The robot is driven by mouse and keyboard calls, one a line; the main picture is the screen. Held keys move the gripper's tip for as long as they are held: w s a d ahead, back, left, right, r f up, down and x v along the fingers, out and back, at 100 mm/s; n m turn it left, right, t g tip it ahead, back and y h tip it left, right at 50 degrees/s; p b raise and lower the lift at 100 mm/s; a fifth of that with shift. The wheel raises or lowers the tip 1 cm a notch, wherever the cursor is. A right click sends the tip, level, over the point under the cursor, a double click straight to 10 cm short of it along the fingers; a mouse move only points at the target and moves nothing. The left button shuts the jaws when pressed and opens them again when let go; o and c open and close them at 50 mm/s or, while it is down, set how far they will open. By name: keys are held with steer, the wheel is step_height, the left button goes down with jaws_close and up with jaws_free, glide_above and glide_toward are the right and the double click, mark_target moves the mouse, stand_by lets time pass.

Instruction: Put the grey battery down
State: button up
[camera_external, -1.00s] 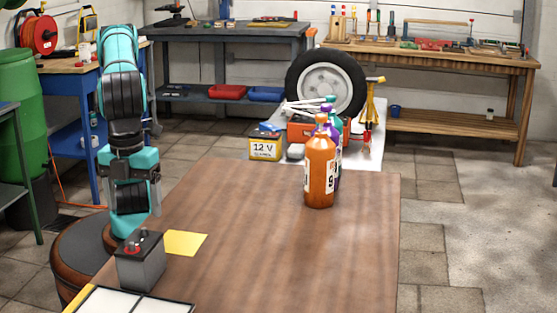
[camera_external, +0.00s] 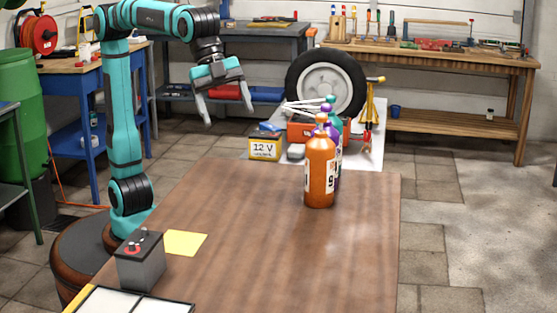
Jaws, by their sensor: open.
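The grey battery (camera_external: 141,262) stands upright at the left front of the brown table (camera_external: 270,250). It has a dark top with a red mark and terminals. It stands just left of a yellow square (camera_external: 185,243) and behind a white panel with a dark frame. My gripper (camera_external: 226,108) is open and empty, with its two fingers pointing down. It is raised well above the table's far left side, apart from the battery.
An orange bottle (camera_external: 319,172) stands on the table with a purple one behind it. Beyond are a yellow 12 V battery (camera_external: 264,146), a red box and a wheel (camera_external: 325,84).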

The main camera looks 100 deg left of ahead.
steer(key=s+a+r+n+t, duration=0.2)
steer(key=a+n+t, duration=0.1)
steer(key=a, duration=0.9)
steer(key=s+a+r+n+t, duration=0.2)
steer(key=s+a+n+t, duration=0.1)
steer(key=a, duration=0.8)
steer(key=s+a+n+t+y, duration=0.3)
steer(key=s+a+n+t, duration=0.2)
steer(key=s+a, duration=0.8)
steer(key=a+f+t, duration=0.1)
steer(key=a, duration=0.2)
steer(key=shift+n+t+y, duration=0.3)
steer(key=shift+y, duration=0.1)
steer(key=shift+s, duration=0.1)
